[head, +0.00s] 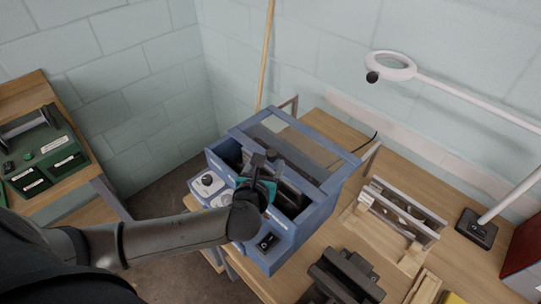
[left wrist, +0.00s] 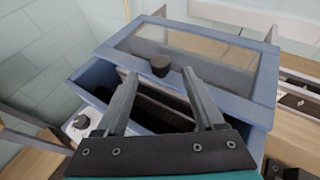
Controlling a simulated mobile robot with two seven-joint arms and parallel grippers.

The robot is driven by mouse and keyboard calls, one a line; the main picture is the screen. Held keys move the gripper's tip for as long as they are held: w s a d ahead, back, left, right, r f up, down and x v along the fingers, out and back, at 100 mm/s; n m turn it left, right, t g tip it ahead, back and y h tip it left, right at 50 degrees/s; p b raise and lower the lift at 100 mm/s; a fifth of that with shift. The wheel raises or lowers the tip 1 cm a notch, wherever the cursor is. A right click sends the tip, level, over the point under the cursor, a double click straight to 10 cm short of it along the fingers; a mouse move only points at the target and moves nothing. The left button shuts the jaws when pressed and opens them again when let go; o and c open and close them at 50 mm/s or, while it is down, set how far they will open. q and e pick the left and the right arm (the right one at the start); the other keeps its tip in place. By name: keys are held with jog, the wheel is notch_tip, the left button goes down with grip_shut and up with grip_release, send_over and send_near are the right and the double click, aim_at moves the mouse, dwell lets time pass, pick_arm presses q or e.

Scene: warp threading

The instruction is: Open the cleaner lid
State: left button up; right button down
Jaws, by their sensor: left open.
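The cleaner is a blue box (head: 268,262) on the wooden bench, in the middle of the head view. Its lid (head: 318,162) is a blue frame with a clear pane, over the rear part of the box; the dark inside shows in front of it. My left gripper (head: 264,160) is open and empty above the box. My right gripper is not in view.
A clear-sided rack (head: 402,216) and a dark fixture (head: 345,276) stand right of the cleaner. A ring lamp (head: 390,66) reaches over the bench from the right. A green panel (head: 42,152) sits on another bench at left. Walls close off the back.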

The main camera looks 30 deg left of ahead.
aim_at(271, 155)
pick_arm(q)
jog(key=shift+x, duration=2.75)
grip_shut()
